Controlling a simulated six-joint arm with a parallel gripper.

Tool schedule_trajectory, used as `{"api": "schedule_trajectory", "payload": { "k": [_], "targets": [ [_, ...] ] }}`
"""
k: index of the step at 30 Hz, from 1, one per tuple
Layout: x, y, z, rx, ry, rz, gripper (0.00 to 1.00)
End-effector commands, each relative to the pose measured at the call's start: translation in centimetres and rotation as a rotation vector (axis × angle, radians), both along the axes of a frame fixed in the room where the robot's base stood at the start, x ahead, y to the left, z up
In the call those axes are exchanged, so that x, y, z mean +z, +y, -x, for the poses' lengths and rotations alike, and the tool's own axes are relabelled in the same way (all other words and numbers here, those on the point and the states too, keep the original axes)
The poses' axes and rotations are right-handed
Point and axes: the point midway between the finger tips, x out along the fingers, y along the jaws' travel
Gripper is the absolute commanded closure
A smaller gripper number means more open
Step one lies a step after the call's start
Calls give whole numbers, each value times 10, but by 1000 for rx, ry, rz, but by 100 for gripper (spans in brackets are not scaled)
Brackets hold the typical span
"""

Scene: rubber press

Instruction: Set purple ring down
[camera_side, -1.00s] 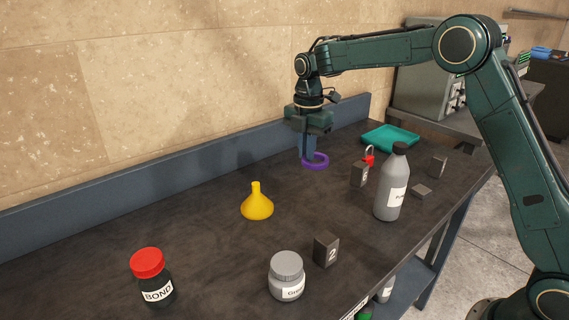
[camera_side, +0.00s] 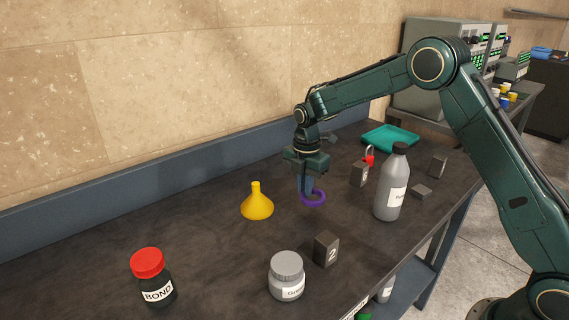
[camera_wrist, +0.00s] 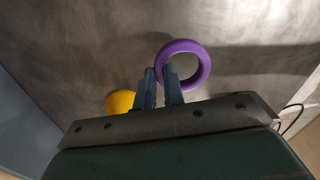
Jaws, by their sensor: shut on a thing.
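The purple ring (camera_side: 313,198) is gripped at its left side by my gripper (camera_side: 305,190), low over the dark bench top between the yellow funnel and the grey bottle. In the wrist view, the ring (camera_wrist: 204,66) sits at the tips of my gripper's fingers (camera_wrist: 161,78), with one finger reaching into its hole and the other outside it. The fingers are shut on the ring's rim. I cannot tell whether the ring touches the bench.
The yellow funnel (camera_side: 257,206) stands left of the ring. The grey bottle (camera_side: 390,190), a block with a red-topped piece (camera_side: 359,175) and a teal tray (camera_side: 389,137) are to the right. Block 2 (camera_side: 326,248), a grey jar (camera_side: 287,278) and a red-capped bottle (camera_side: 152,278) are nearer the camera.

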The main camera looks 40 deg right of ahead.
Motion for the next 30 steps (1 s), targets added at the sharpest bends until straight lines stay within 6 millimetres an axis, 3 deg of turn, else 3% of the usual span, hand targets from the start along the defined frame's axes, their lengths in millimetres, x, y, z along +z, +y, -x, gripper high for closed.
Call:
{"api": "schedule_trajectory", "payload": {
  "k": [9, 23, 24, 27, 30],
  "targets": [
    [-33, 0, 1, 0, 3, 0, 100],
    [-38, 0, 0, 0, 2, 0, 100],
    [-38, 0, 0, 0, 1, 0, 88],
    [-38, 0, 0, 0, 1, 0, 68],
    [-38, 0, 0, 0, 1, 0, 68]
  ]
}}
